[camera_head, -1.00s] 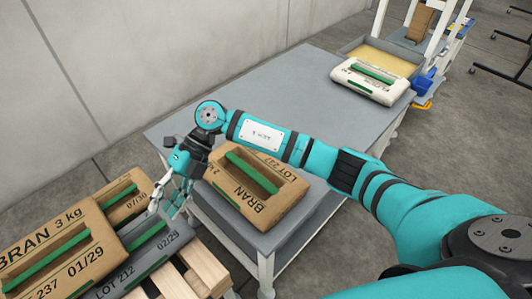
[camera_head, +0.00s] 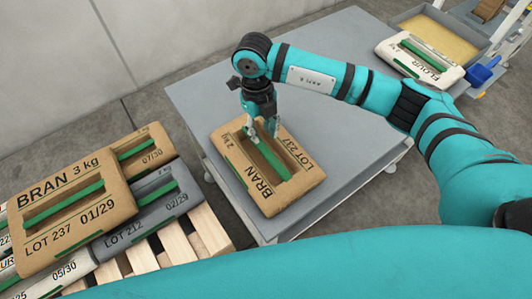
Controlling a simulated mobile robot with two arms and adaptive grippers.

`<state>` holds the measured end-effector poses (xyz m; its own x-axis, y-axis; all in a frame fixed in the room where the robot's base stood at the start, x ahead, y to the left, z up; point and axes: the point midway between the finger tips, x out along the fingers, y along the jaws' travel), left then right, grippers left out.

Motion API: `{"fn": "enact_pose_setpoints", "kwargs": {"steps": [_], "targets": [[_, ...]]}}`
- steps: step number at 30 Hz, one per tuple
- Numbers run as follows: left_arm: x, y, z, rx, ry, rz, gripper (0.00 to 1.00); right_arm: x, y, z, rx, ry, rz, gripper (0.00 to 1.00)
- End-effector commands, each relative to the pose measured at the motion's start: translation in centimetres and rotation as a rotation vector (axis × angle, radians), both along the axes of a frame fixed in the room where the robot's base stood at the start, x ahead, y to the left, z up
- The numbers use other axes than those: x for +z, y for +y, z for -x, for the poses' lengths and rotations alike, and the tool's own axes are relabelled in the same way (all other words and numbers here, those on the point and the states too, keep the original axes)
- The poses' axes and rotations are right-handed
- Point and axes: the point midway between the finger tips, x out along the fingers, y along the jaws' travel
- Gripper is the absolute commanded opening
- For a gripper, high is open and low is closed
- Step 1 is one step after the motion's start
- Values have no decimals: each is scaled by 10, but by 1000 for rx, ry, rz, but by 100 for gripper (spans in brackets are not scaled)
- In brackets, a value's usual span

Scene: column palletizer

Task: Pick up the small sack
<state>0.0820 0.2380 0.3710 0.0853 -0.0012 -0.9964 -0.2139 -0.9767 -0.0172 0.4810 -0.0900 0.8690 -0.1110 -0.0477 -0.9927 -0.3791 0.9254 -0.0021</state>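A brown paper sack marked BRAN, 2 kg, LOT 237 (camera_head: 233,169) lies flat on the grey table near its front left edge. A green strip handle (camera_head: 272,160) spans the recess in its top. My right gripper (camera_head: 262,131) points down over the far end of this handle. Its fingers look spread apart, with the handle's end close between them; contact is not clear. The sack rests on the table. My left gripper is not in view.
A pallet (camera_head: 208,228) at left bears a larger BRAN 3 kg sack (camera_head: 105,205), a grey LOT 212 sack (camera_head: 150,217) and others. A white FLOUR sack (camera_head: 400,58) lies at the table's far right, beside a tray (camera_head: 462,22). The table's middle is clear.

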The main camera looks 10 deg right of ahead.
Motion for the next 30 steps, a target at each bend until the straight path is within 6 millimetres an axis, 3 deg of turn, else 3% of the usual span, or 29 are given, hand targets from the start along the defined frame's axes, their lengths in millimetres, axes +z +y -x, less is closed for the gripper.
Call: {"fn": "enact_pose_setpoints", "kwargs": {"steps": [4,13,21,30], "targets": [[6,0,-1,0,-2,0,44,-25,-1,3,-1,3,1,31],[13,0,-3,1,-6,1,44,-48,-3,7,0,3,0,31],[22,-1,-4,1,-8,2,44,-86,-4,11,0,2,-1,31],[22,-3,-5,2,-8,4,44,-91,-5,11,1,-1,-1,29]]}}
